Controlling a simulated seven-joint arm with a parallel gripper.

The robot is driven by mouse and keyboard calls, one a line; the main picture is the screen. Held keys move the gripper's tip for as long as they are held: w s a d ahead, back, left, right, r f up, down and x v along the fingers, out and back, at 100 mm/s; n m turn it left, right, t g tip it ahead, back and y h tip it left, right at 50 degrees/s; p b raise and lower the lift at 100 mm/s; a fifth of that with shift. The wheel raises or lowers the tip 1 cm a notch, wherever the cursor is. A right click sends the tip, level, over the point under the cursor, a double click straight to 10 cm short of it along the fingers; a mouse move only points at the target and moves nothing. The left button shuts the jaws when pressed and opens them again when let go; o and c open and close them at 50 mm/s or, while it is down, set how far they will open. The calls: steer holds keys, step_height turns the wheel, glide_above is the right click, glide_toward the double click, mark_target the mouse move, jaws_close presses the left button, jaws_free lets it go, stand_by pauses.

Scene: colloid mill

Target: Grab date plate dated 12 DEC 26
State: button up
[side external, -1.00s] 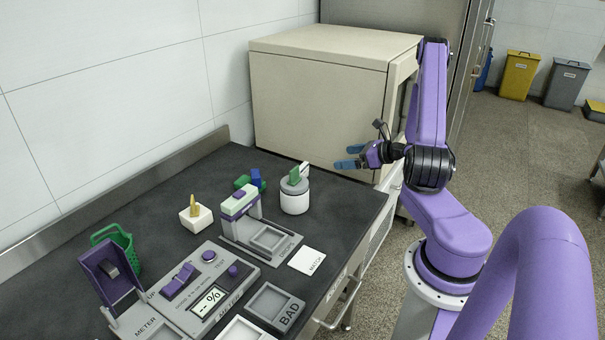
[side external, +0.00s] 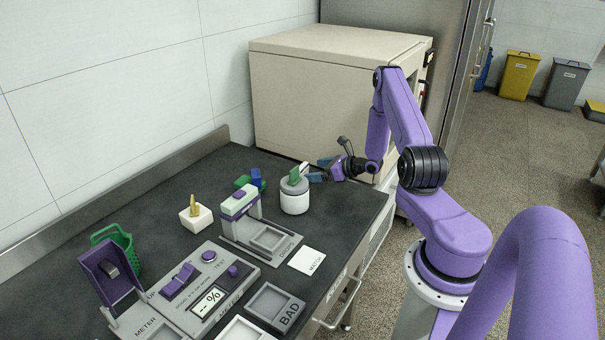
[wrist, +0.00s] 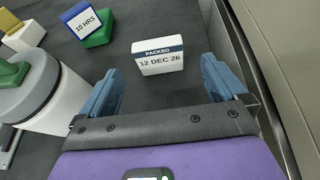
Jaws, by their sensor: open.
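The date plate, a white block with a dark "PACKED" band and "12 DEC 26" on its face, stands upright on the dark worktop in the wrist view (wrist: 158,62). In the side view a small white piece behind the jar, probably the same plate (side external: 304,167), is mostly hidden. My gripper (side external: 318,170) is open and low at the worktop's far right end. In the wrist view its blue fingers (wrist: 160,74) are spread, one on each side of the plate's line, with the plate just ahead of and between the tips. No contact shows.
A white jar with grey lid and green knob (wrist: 55,95) stands close left of my gripper. A blue "10 HRS" plate (wrist: 82,20) in a green holder (wrist: 98,35) stands beyond. A beige cabinet (side external: 320,95) stands close behind. The worktop edge is on the right.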

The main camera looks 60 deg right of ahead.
mark_target(305, 172)
steer(key=shift+x, duration=3.1)
steer(key=shift+s+f, duration=0.1)
steer(key=c, duration=1)
